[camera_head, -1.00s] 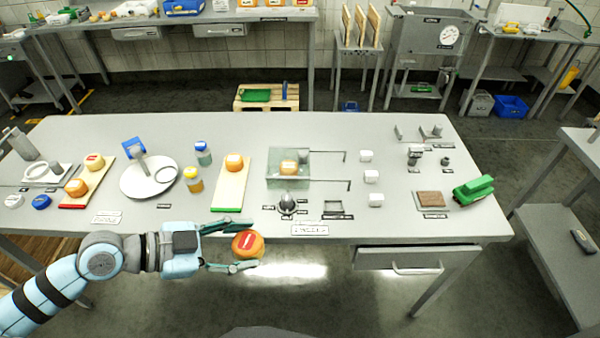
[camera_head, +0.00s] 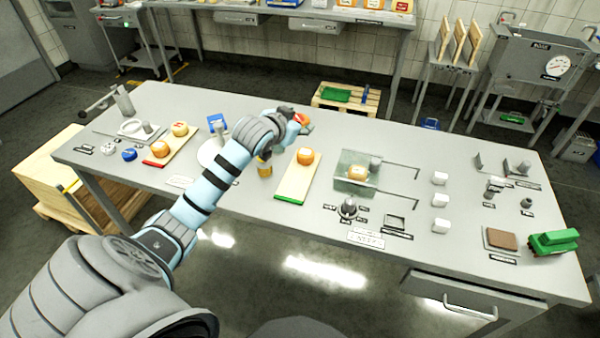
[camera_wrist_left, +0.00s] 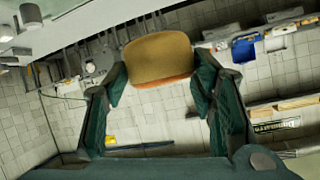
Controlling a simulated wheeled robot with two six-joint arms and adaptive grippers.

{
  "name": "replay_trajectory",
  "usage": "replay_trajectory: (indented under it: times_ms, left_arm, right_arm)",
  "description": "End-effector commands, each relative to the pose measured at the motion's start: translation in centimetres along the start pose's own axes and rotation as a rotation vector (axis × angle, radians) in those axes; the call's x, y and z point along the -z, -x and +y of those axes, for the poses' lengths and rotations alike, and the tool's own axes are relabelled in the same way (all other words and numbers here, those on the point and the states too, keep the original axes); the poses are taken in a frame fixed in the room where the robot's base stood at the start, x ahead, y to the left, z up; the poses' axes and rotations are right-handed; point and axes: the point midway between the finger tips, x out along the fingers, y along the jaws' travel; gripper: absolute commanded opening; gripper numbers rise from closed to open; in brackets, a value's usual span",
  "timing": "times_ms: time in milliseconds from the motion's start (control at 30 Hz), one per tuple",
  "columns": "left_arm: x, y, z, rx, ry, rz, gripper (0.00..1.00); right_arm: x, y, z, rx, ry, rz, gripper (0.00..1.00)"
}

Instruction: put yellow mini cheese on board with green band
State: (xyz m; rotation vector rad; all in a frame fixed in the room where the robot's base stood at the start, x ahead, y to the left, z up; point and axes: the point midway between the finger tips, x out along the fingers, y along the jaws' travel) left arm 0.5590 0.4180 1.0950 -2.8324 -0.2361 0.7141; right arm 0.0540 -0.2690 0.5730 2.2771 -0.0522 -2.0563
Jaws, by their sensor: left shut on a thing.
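My left gripper (camera_head: 304,125) is shut on an orange cheese wheel with a red label (camera_head: 300,118), held above the far side of the table. The wrist view shows this cheese (camera_wrist_left: 158,58) between the two fingers (camera_wrist_left: 160,88). The board with the green band (camera_head: 290,189) lies mid-table, its band at the near end. An orange cheese (camera_head: 307,156) stands on its far part. The yellow mini cheese (camera_head: 180,129) stands on the board with the red band (camera_head: 179,143) at the left, behind another orange cheese (camera_head: 160,149). My right gripper is out of view.
A glass box (camera_head: 347,185) with a cheese inside stands right of the green-banded board. My left arm partly hides a round white plate (camera_head: 207,151) and a yellow-orange jar (camera_head: 265,168). White cubes (camera_head: 440,178) stand farther right.

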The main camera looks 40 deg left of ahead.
Motion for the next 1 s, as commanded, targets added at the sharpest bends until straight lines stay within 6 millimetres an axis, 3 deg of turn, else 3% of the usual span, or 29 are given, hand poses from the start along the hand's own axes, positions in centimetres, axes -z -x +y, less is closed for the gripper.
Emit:
replay_trajectory:
  times_ms: [133,400,500,800,967,1000]
  left_arm:
    - [-2.1,-1.4,0.0,0.033,0.018,-0.016,0.16]
    - [-11.1,-6.0,2.6,0.031,0.015,-0.015,0.16]
    - [-13.1,-7.1,3.1,0.032,0.014,-0.012,0.16]
    - [-17.0,-9.2,4.3,0.031,0.013,-0.010,0.16]
    - [-17.0,-9.2,4.2,0.031,0.012,-0.010,0.16]
    - [-17.0,-9.2,4.2,0.031,0.012,-0.011,0.53]
  right_arm:
    - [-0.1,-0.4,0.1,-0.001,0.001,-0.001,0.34]
    - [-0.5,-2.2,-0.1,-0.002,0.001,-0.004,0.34]
    - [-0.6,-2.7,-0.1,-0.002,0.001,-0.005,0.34]
    - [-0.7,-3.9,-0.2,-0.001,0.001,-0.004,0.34]
    - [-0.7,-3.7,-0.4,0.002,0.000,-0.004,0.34]
    - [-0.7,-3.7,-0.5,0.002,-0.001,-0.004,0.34]
